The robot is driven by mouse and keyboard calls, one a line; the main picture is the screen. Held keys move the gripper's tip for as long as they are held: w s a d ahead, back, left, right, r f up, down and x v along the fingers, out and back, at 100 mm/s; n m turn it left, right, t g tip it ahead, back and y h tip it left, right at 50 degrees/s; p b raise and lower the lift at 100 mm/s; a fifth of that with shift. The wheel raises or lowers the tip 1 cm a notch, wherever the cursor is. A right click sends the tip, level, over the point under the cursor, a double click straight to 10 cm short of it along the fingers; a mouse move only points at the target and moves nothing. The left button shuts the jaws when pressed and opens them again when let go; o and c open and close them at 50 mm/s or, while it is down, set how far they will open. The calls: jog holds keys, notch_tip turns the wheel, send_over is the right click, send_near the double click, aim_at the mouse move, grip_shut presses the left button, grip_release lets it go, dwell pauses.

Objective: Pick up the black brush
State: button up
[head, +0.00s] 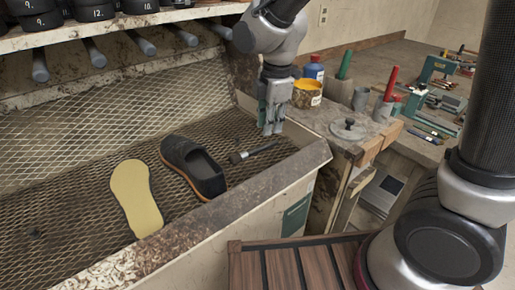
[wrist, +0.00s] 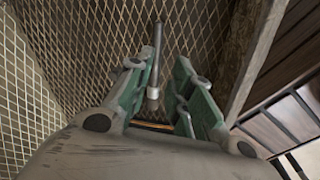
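The black brush (head: 250,153) lies on the mesh bench top, bristles towards the black shoe (head: 194,168), its thin handle pointing right. My gripper (head: 270,131) points down over the handle end of the brush. In the wrist view the brush handle (wrist: 156,58) shows in the gap between the two green-grey fingers of my gripper (wrist: 160,68), which are apart. A pale band shows at the handle's lower end; the bristles are not clear there. I cannot tell whether the fingertips have come down level with the handle.
A yellow sole (head: 136,198) lies left of the shoe. The bench's raised front edge (head: 245,205) is close to my gripper. A yellow tub (head: 307,94), a blue bottle (head: 314,70) and tools stand on the table at right. A shelf with grey rods overhangs the back.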

aim_at(266, 145)
jog(key=shift+n, duration=0.9)
jog(key=f, duration=0.2)
jog(key=w+f, duration=0.1)
jog(key=f, duration=0.4)
jog(key=shift+w+a+f, duration=0.2)
jog(key=shift+a+f, duration=0.1)
grip_shut()
